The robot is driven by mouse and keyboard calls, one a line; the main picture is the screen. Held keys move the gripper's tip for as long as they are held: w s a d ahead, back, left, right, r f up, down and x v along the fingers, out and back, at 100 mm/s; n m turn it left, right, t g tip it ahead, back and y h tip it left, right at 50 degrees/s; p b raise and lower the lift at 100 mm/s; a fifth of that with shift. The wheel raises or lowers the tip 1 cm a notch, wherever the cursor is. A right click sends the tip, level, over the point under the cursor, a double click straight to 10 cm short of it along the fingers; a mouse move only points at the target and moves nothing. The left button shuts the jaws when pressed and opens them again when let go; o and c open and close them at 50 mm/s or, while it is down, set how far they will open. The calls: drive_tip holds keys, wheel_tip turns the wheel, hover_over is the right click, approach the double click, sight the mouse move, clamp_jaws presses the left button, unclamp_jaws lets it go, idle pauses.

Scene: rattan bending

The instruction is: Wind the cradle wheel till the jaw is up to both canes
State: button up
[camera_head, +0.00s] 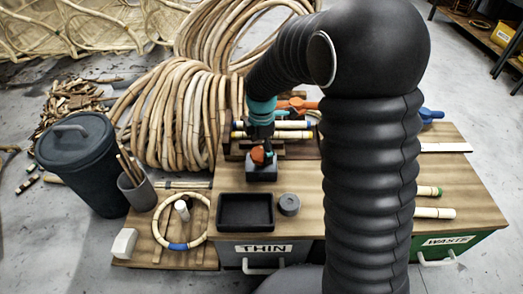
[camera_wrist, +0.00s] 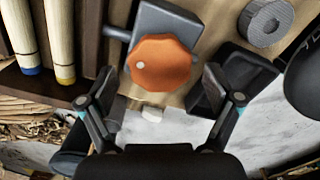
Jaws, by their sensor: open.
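The orange cradle wheel (camera_wrist: 160,62) sits on a grey block (camera_wrist: 172,22) in the wrist view. In the head view the wheel (camera_head: 261,156) shows above its block (camera_head: 262,172). My gripper (camera_wrist: 159,76) is open, its fingers spread on either side of the wheel with gaps visible. In the head view my gripper (camera_head: 262,138) is just above and behind the wheel. Two pale canes lie side by side, one with a blue band (camera_wrist: 22,30) and one with a yellow band (camera_wrist: 60,35). A short rod points from the block towards them. I cannot make out the jaw or its gap to the canes.
A black tray (camera_head: 245,226) and a grey roll (camera_head: 289,204) stand in front of the block. A cane ring (camera_head: 157,238), a grey cup (camera_head: 137,196) and a lidded bin (camera_head: 85,190) are at the left. An orange-handled tool (camera_head: 298,104) is behind. My arm hides the bench's middle right.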

drive_tip(key=shift+f, duration=0.5)
drive_tip(key=c, duration=1.1)
drive_tip(key=shift+c, duration=0.2)
